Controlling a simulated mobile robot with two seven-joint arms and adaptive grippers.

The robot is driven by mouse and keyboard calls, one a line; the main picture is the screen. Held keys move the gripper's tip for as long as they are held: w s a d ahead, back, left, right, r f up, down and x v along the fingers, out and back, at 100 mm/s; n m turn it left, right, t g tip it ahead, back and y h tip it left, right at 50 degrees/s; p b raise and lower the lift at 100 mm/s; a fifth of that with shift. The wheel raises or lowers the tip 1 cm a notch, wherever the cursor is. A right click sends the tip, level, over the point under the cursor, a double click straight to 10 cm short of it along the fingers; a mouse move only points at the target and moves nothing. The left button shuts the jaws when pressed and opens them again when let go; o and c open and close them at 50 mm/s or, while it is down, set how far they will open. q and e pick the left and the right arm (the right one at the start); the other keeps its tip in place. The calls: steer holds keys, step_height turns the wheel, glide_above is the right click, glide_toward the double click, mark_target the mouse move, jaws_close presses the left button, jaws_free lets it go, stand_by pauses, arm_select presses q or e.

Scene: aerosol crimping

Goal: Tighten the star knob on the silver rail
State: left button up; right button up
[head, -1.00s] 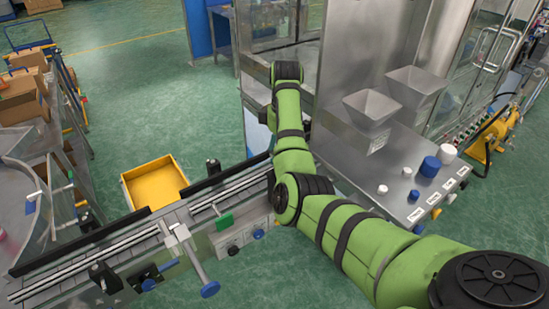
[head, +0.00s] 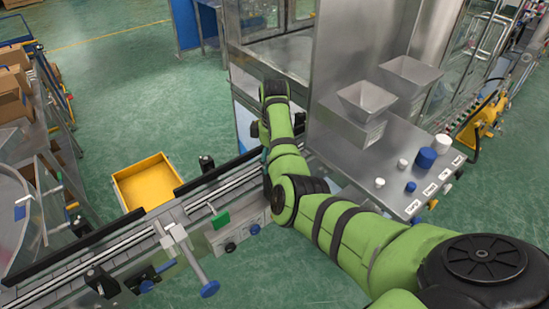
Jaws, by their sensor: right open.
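The silver rail (head: 130,257) of a conveyor runs diagonally from lower left to the middle. Knobs sit along it: a blue round knob (head: 209,288) on a silver rod from a bracket, a dark blue one (head: 146,285) at its front, and black ones at the lower left (head: 102,282) and far side (head: 206,162). I cannot tell which is the star knob. My right arm reaches in from the lower right. My right gripper (head: 265,163) is mostly hidden behind the forearm, near the rail's right end, apart from these knobs. It is open. My left gripper is out of view.
A yellow bin (head: 146,184) stands behind the rail. A steel machine with two hoppers (head: 366,98) and a counter of blue and white caps (head: 426,157) stands to the right. A cart with boxes (head: 12,98) is at left.

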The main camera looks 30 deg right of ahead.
steer(key=c, duration=1.1)
steer(key=shift+m, duration=2.2)
steer(key=shift+c, duration=0.2)
steer(key=m, duration=0.4)
steer(key=shift+m, duration=0.3)
steer(key=m, duration=0.4)
steer(key=shift+s+a+f, duration=0.1)
steer(key=shift+m, duration=2.5)
steer(key=o, duration=1.1)
steer(key=shift+o, duration=0.2)
